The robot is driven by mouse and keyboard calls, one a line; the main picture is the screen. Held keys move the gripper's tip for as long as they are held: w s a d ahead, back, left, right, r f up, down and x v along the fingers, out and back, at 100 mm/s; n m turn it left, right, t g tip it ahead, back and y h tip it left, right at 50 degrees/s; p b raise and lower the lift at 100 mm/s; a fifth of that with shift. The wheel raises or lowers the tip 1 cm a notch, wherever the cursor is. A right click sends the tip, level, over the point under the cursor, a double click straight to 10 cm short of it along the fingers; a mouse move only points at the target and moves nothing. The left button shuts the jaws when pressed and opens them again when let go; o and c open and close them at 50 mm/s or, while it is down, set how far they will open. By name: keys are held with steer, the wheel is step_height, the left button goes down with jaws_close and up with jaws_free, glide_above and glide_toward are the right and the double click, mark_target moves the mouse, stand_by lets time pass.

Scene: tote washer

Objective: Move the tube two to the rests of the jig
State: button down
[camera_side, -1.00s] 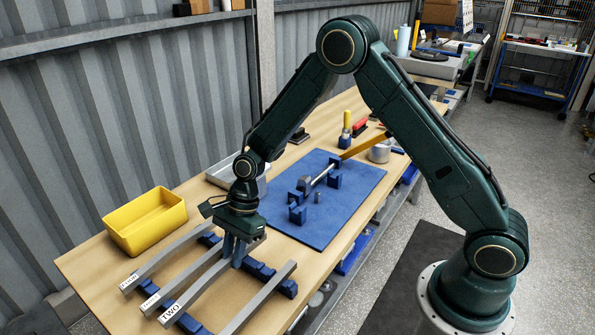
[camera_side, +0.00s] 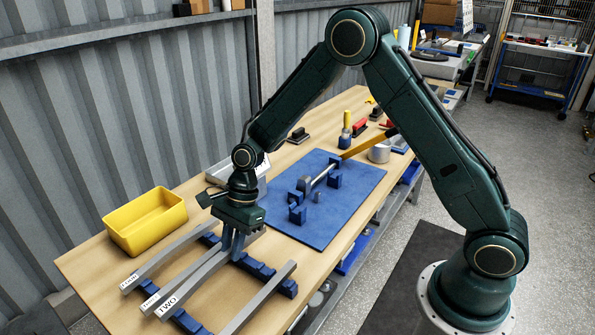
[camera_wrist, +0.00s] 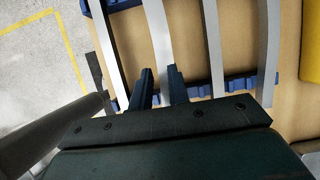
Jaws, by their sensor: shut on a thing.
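Tube two (camera_side: 190,288), a grey bar with a white "TWO" label on its near end, is held between the fingers of my gripper (camera_side: 232,248). It appears slightly above the blue rack (camera_side: 255,268). In the wrist view, my gripper (camera_wrist: 160,80) has a dark finger on each side of tube two (camera_wrist: 157,35). The jig is a blue board (camera_side: 335,222) behind my gripper, to the right. It carries blue rests (camera_side: 297,214) and a metal bar; no tube lies across the rests.
Two labelled tubes (camera_side: 155,258) lie left of tube two, and another tube (camera_side: 265,292) lies to its right. A yellow bin (camera_side: 145,220) stands at the left.

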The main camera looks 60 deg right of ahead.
steer(key=shift+w+d+r, duration=0.1)
steer(key=shift+w+d, duration=0.25)
steer(key=shift+d, duration=0.05)
steer(key=w+d+r, duration=0.2)
steer(key=d, duration=1.3)
steer(key=w+d+r, duration=0.3)
steer(key=d, duration=1.2)
steer(key=s+d, duration=0.4)
steer(key=d, duration=0.7)
steer(key=shift+s+r, duration=0.4)
steer(key=shift+r, duration=0.05)
steer(key=shift+d+f, duration=0.1)
steer(key=shift+f, duration=0.05)
step_height(320, 180, down, 7)
steer(key=shift+f, duration=0.5)
steer(key=shift+f, duration=0.4)
